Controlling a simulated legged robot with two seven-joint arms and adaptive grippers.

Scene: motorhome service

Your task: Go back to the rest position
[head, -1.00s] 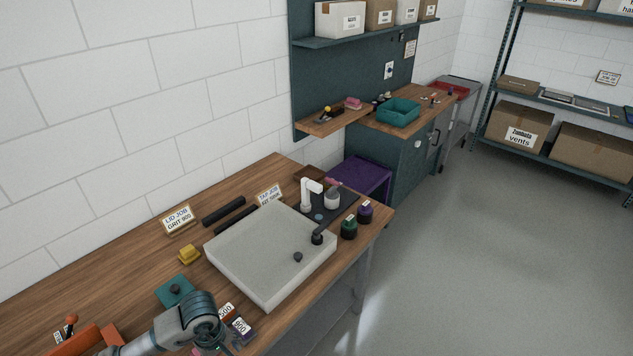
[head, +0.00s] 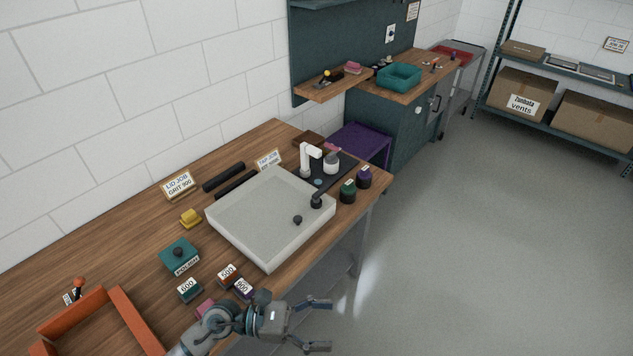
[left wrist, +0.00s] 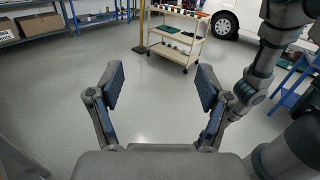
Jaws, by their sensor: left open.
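My left gripper (head: 318,325) is in the lower middle of the head view, off the front edge of the wooden workbench (head: 120,235). Its fingers point right and are spread apart with nothing between them. The left wrist view also shows the open left gripper (left wrist: 160,88), with bare grey floor between the fingers. An arm link of mine shows at the right of the left wrist view. My right gripper is not recognisable in either view.
The bench holds a pale basin (head: 270,218), an orange tray (head: 138,318), a teal block (head: 180,254) and several labelled blocks near its front edge. A purple stool (head: 362,146) stands beyond. In the left wrist view a trolley (left wrist: 178,40) stands across open floor.

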